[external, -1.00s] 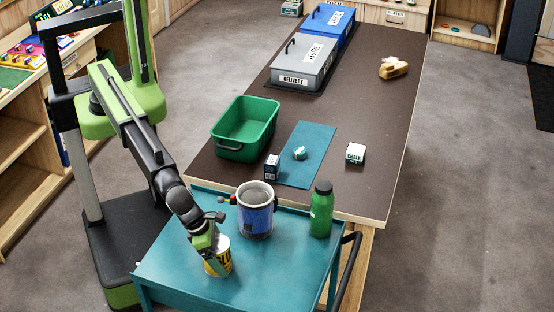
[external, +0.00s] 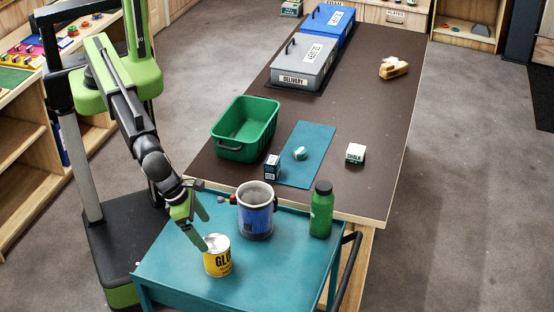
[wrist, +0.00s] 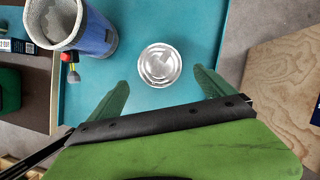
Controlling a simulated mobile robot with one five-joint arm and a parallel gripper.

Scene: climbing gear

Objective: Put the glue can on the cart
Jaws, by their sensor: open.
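The glue can (external: 217,256) is yellow with a silver lid and stands upright on the teal cart (external: 285,277), near its left side. In the wrist view the glue can (wrist: 160,65) shows from above, its round silver lid beyond and between my fingertips. My gripper (external: 203,232) is open and empty, just above and behind the can at its left. Its green fingers are spread in the wrist view (wrist: 163,85), apart from the can.
A blue chalk bucket (external: 255,215) and a green bottle (external: 321,210) stand on the cart. Behind is a brown table with a green bin (external: 246,128), a teal mat (external: 308,160) and a chalk box (external: 355,154). The cart's front right is clear.

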